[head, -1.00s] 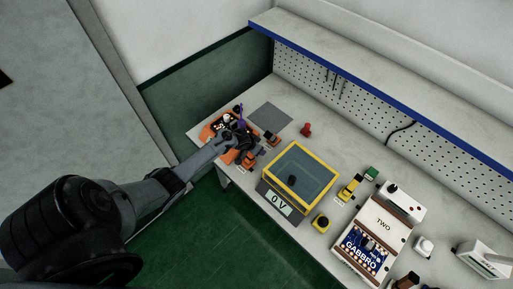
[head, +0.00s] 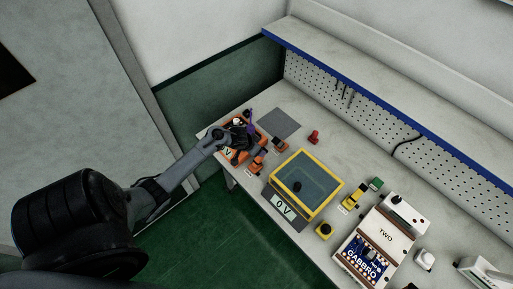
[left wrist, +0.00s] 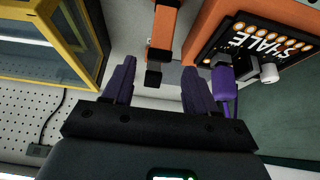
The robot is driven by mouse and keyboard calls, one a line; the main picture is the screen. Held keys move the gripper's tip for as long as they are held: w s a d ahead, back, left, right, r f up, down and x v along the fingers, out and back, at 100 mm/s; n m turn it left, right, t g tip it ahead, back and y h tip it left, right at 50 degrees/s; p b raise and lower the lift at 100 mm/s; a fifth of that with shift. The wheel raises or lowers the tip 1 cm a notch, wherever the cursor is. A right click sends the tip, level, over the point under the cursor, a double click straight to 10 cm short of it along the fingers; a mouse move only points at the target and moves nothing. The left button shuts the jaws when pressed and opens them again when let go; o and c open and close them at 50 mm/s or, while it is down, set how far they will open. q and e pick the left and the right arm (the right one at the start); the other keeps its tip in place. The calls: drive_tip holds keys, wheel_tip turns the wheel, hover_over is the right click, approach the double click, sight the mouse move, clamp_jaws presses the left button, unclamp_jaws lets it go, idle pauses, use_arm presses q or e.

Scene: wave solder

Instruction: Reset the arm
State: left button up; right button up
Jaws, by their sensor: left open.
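My left gripper (left wrist: 158,68) is open, its two purple fingers apart with nothing visibly held between them. In the head view the left gripper (head: 236,137) hovers at the far left end of the bench and partly hides the orange unit (head: 228,153) there. In the left wrist view, the orange unit (left wrist: 211,22) carries a black board marked SHALE (left wrist: 262,46). A purple part (left wrist: 224,92) stands beside the right finger, near a grey knob. An orange and black piece (left wrist: 162,30) lies ahead between the fingers. My right gripper is not in view.
A yellow-framed glass-topped box (head: 307,183) with a 0 V display stands mid-bench. A red part (head: 313,137) and a grey mat (head: 280,123) lie behind. The GABBRO unit (head: 365,262) is at right. A pegboard (head: 365,120) and blue-edged shelf (head: 350,83) line the back.

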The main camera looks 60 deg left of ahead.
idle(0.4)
use_arm(q)
drive_tip(key=s+d+f+g+p, duration=0.1)
drive_tip(key=s+d+f+p, duration=0.15)
drive_tip(key=s, duration=0.35)
drive_tip(key=s+d+r+m+h+p, duration=0.1)
drive_tip(key=s+d+r+p, duration=0.15)
drive_tip(key=d, duration=0.45)
drive_tip(key=s+d+r+m+p, duration=0.15)
drive_tip(key=s+d, duration=0.25)
drive_tip(key=d, duration=0.4)
drive_tip(key=s+d+r, duration=0.2)
drive_tip(key=d+r, duration=0.1)
drive_tip(key=r, duration=0.4)
drive_tip(key=s+d+r+m+p, duration=0.1)
drive_tip(key=s+d+r, duration=0.1)
drive_tip(key=d+r, duration=0.2)
drive_tip(key=s+d+r+g+p, duration=0.1)
drive_tip(key=s+d+r, duration=0.2)
drive_tip(key=r, duration=0.8)
drive_tip(key=shift+d, duration=0.35)
